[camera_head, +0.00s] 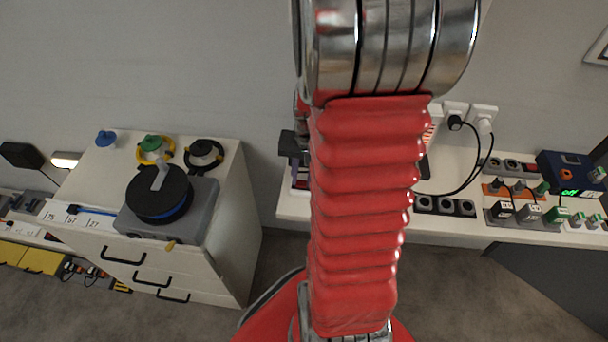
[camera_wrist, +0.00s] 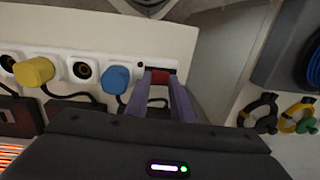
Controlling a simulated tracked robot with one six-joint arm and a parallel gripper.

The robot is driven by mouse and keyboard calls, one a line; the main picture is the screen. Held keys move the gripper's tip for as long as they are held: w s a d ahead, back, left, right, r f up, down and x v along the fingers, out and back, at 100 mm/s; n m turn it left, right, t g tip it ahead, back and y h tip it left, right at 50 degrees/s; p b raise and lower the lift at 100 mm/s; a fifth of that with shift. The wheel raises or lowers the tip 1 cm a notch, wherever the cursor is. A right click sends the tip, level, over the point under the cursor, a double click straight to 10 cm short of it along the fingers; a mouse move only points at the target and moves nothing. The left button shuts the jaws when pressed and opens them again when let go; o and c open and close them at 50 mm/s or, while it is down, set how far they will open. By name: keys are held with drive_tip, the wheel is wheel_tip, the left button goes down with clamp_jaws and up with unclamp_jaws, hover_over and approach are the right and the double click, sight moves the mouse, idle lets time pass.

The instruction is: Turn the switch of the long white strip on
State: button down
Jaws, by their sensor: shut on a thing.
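The long white strip (camera_wrist: 40,53) runs across the upper left of the wrist view, with a yellow plug (camera_wrist: 34,72) and a blue plug (camera_wrist: 116,79) in its sockets. Its red switch (camera_wrist: 159,77) sits in a dark recess at the strip's right end. My gripper (camera_wrist: 160,82) has its two purple fingers on either side of the red switch, shut on it. Whether the switch is on or off cannot be told. In the head view my red arm hides the strip and most of the gripper.
A white drawer cabinet (camera_head: 225,215) with a grey box and black reel (camera_head: 160,194) stands at left. On the bench at right are black sockets (camera_head: 445,207), an orange strip (camera_head: 494,190) and a blue box (camera_head: 562,172). Cable coils (camera_wrist: 262,112) lie at right in the wrist view.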

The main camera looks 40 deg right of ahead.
drive_tip(key=shift+w+a+g, duration=0.15)
drive_tip(key=shift+a+g, duration=0.05)
drive_tip(key=shift+g, duration=0.1)
drive_tip(key=shift+w+a+g+h, duration=0.15)
drive_tip(key=shift+w+g+h, duration=0.1)
drive_tip(key=shift+g+h, duration=0.5)
drive_tip(key=c, duration=1.8)
unclamp_jaws()
drive_tip(key=shift+r, duration=0.1)
wheel_tip(320, 180, up, 13)
drive_tip(key=w+a, duration=0.1)
drive_tip(key=shift+w+r, duration=0.2)
drive_tip(key=shift+w, duration=0.05)
